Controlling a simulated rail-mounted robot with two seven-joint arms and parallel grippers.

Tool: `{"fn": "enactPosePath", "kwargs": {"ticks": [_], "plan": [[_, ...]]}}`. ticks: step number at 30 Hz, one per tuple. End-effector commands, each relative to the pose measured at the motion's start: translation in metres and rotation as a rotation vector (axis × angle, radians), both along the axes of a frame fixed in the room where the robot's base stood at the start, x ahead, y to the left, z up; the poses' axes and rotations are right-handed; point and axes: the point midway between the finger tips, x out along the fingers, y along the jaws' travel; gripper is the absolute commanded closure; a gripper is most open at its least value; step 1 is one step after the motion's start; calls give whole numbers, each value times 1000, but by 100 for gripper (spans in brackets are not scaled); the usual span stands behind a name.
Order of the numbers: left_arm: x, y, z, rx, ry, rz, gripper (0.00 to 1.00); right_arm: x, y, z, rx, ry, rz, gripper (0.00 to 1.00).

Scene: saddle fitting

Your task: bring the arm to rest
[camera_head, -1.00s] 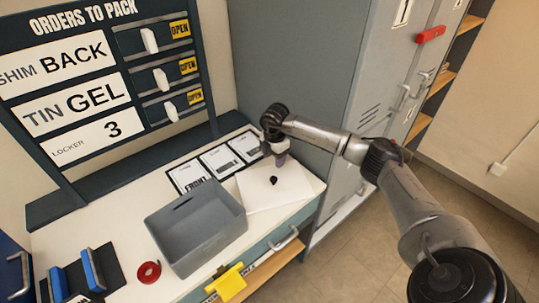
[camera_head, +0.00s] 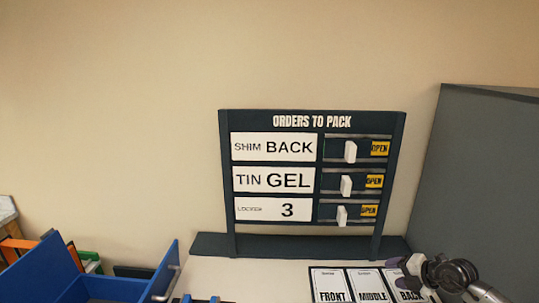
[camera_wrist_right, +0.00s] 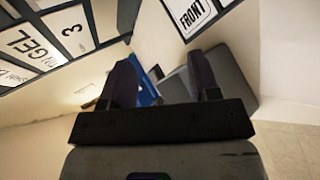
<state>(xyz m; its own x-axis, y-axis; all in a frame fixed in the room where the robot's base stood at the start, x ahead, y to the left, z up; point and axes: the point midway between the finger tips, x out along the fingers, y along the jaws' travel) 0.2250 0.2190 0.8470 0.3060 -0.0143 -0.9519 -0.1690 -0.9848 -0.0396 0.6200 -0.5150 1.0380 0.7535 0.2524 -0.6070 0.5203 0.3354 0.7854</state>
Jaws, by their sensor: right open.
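My right gripper (camera_head: 408,276) shows at the lower right of the head view, in front of the card marked BACK. In the right wrist view, my right gripper (camera_wrist_right: 162,78) has its two dark fingers spread apart with nothing held between them. My left gripper is not in view.
The orders board (camera_head: 313,118) stands against the wall, its three sliders beside yellow OPEN labels. FRONT (camera_head: 331,284) and MIDDLE (camera_head: 370,284) cards lie before it. A grey cabinet (camera_head: 478,180) stands right; a blue open container (camera_head: 105,287) is lower left. A grey bin (camera_wrist_right: 228,75) shows behind the fingers.

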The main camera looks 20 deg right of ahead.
Motion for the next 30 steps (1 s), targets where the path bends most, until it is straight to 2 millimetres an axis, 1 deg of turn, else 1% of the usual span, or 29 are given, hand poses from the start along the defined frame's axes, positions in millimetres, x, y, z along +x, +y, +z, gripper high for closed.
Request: {"fn": "enactPosePath", "kwargs": {"ticks": [1, 2, 3, 5, 6, 7, 8, 9, 11, 12, 15, 17, 18, 20, 23, 26, 27, 29, 30], "plan": [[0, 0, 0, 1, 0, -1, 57, 9, 11, 19, 12, -123, 32, 44], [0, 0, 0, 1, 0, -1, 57, 15, 17, 32, 18, -201, 44, 44], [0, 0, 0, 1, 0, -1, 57, 20, 24, 50, 28, -306, 55, 44], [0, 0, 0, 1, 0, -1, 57, 26, 33, 79, 44, -460, 54, 44], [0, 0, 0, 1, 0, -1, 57, 28, 38, 99, 53, -561, 44, 44], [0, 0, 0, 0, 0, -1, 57, 29, 41, 114, 64, -633, 30, 44], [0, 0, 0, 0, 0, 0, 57, 29, 43, 129, 74, -704, 11, 44], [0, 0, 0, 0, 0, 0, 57, 28, 46, 148, 90, -793, -20, 44], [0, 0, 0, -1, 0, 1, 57, 24, 49, 175, 120, -918, -84, 44], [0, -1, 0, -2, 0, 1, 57, 21, 51, 192, 146, -991, -136, 44], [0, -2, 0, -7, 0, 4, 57, 9, 52, 224, 219, -1134, -295, 44], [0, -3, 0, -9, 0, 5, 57, 0, 52, 235, 272, -1179, -409, 44], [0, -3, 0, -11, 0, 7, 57, -5, 53, 236, 311, -1190, -490, 44], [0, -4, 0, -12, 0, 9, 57, -14, 54, 231, 368, -1176, -618, 44], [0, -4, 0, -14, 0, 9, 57, -30, 63, 203, 465, -1066, -830, 44], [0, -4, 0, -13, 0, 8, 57, -51, 86, 149, 563, -837, -1019, 44], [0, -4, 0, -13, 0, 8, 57, -62, 100, 124, 598, -722, -1080, 44], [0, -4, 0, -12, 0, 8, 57, -79, 121, 90, 650, -560, -1143, 44], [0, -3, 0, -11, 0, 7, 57, -92, 136, 68, 686, -455, -1173, 44]]}}
